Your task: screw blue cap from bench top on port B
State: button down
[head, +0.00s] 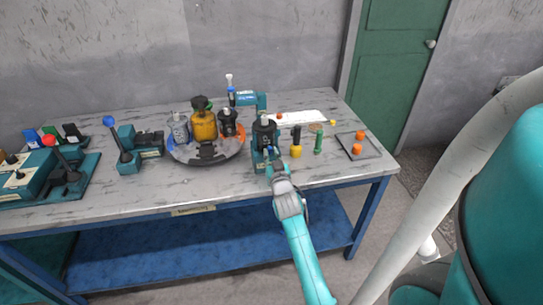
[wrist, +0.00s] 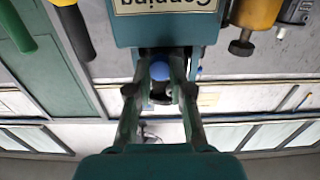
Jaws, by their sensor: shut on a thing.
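The blue cap (wrist: 160,71) is between the fingertips of my gripper (wrist: 161,78) in the wrist view, which is upside down. My gripper, also in the head view (head: 273,166), is shut on the cap at the front of a teal and black motor unit (head: 264,137). The unit's teal block (wrist: 165,32) with a white label fills the top of the wrist view. The cap is right at the block's lower front face. I cannot read a port B marking, and the cap's contact with the port is hidden.
A round tray (head: 208,160) with a yellow canister (head: 204,124) stands left of the motor. A yellow-based black-handled tool (head: 296,145), a green cylinder (head: 318,142) and a grey tray (head: 370,147) with orange caps lie right. Lever units stand far left.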

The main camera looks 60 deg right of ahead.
jog(key=shift+m, duration=0.9)
jog(key=c, duration=1.2)
grip_release()
jog(key=shift+c, duration=0.2)
jog(key=shift+s+a, duration=0.15)
jog(key=shift+a, duration=0.05)
jog(key=n, duration=1)
